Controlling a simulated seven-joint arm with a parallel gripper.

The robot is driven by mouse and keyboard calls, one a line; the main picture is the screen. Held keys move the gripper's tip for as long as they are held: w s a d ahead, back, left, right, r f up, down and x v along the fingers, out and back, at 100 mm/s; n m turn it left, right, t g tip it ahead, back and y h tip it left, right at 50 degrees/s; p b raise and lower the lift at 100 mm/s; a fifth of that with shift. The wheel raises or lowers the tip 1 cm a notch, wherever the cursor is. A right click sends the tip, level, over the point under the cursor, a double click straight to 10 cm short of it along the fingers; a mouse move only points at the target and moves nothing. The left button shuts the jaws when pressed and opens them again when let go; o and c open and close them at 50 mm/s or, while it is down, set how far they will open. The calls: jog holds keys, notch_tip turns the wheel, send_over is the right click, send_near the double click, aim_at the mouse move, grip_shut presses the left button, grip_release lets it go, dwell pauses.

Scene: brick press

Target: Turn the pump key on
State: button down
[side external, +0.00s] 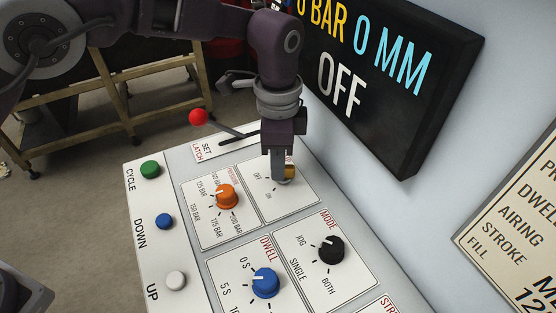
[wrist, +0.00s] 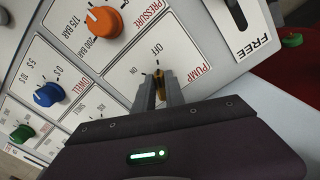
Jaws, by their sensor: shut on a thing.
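The pump key (side external: 290,171) is a small brass-coloured piece on the white pump plate with OFF and ON marks. In the side view my gripper (side external: 279,178) points down over it and covers most of it. In the wrist view my gripper (wrist: 161,88) is shut on the key (wrist: 158,73), with a finger on each side. The key's exact angle is hard to tell behind the fingers. The display (side external: 375,70) above the panel reads 0 BAR, 0 MM and OFF.
An orange pressure knob (side external: 227,195) sits left of the key, with a black mode knob (side external: 330,249) and blue dwell knob (side external: 265,282) nearer. Green (side external: 150,169), blue (side external: 164,221) and white (side external: 176,280) buttons line the left edge. A red-balled lever (side external: 199,117) stands behind.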

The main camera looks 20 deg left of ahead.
jog(key=n, duration=0.5)
jog(key=shift+s+d+n, duration=0.1)
jog(key=shift+s+n, duration=0.1)
jog(key=shift+n, duration=0.1)
jog(key=n, duration=0.6)
jog(key=shift+s+d, duration=0.1)
jog(key=shift+d, duration=0.15)
jog(key=c, duration=1.4)
grip_release()
notch_tip(320, 180, up, 7)
jog(key=shift+r, duration=0.15)
